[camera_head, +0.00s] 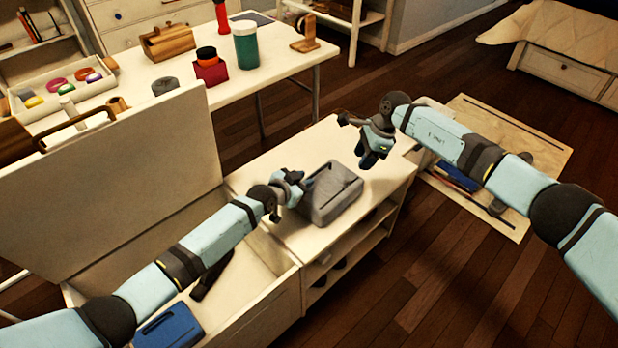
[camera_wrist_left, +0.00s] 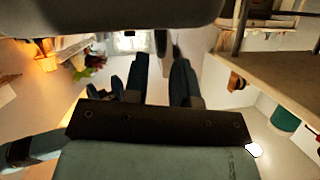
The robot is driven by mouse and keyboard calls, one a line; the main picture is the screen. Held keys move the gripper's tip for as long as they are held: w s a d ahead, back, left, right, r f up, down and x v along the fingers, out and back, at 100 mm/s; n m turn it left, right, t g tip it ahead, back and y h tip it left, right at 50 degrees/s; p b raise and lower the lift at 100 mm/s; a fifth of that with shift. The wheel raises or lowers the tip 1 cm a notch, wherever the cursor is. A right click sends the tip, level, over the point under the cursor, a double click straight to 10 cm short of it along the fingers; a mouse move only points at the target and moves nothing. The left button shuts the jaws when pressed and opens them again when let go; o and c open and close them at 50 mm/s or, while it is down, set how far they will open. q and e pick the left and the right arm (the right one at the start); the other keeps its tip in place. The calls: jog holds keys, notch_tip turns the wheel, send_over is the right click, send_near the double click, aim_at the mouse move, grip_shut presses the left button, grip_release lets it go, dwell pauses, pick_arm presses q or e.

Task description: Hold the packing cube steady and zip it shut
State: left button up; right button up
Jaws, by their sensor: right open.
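The grey packing cube (camera_head: 335,196) lies on the white cabinet top, with a dark line along its upper face. I cannot tell how far its zip is closed. My left gripper (camera_head: 302,186) is at the cube's left edge, very close to it; I cannot tell if it touches. The left wrist view shows its two blue fingers (camera_wrist_left: 160,82) apart with nothing clearly between them. My right gripper (camera_head: 370,160) is open, points down and is empty, above the cabinet top just right of and behind the cube.
The white cabinet (camera_head: 275,225) has an open compartment at left with a blue item (camera_head: 170,328) inside and a raised lid (camera_head: 110,180) behind it.

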aim_at(327, 187)
pick_arm(q)
jog(key=shift+x, duration=1.65)
grip_shut()
